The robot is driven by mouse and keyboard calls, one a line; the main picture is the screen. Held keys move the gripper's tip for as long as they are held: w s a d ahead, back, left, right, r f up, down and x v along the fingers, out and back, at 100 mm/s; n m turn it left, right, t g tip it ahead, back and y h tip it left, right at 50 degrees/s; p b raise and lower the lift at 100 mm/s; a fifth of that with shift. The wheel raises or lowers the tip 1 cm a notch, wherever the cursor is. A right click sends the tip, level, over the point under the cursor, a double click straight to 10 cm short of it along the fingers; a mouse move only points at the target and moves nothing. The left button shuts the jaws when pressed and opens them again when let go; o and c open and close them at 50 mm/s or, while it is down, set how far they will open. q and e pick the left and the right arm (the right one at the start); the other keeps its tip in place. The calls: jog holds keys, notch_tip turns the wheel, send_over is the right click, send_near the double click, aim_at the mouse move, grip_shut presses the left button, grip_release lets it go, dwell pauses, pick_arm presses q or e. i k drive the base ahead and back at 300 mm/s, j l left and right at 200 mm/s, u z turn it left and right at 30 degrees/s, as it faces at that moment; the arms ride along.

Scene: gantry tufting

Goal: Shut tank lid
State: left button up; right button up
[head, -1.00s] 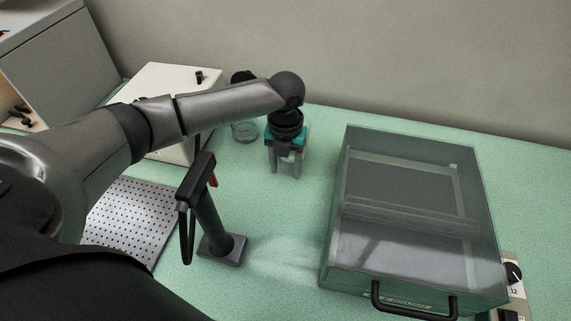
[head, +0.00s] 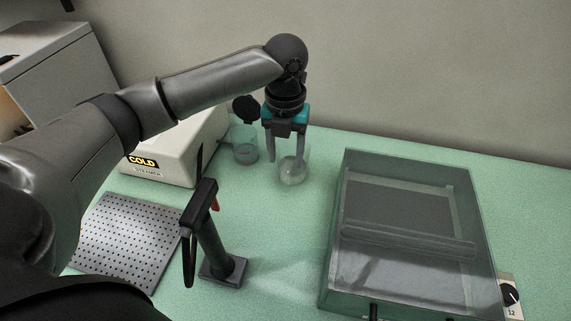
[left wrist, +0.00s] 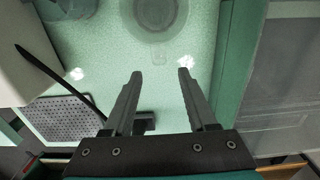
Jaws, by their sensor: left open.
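A small clear tank (head: 244,148) stands beside the white steamer (head: 170,160). Its round black lid (head: 246,108) stands raised above the tank's rim, open. My left gripper (head: 287,157) is to the right of the tank and lid, pointing down, open and empty, touching neither. In the left wrist view its two fingers (left wrist: 160,75) are apart with bare bench between them. A clear beaker (head: 292,172) shows partly behind the fingers; its round shape also shows beyond the fingertips in the left wrist view (left wrist: 160,12). My right gripper is not in view.
A large glass-sided box (head: 345,250) fills the right of the green bench, with a dial (head: 510,295) beside it. A dark upright tool on a stand (head: 222,268) and a perforated plate (head: 125,240) are at the front left. Bench between stand and box is clear.

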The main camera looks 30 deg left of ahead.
aim_at(246, 108)
jog(key=u, duration=1.25)
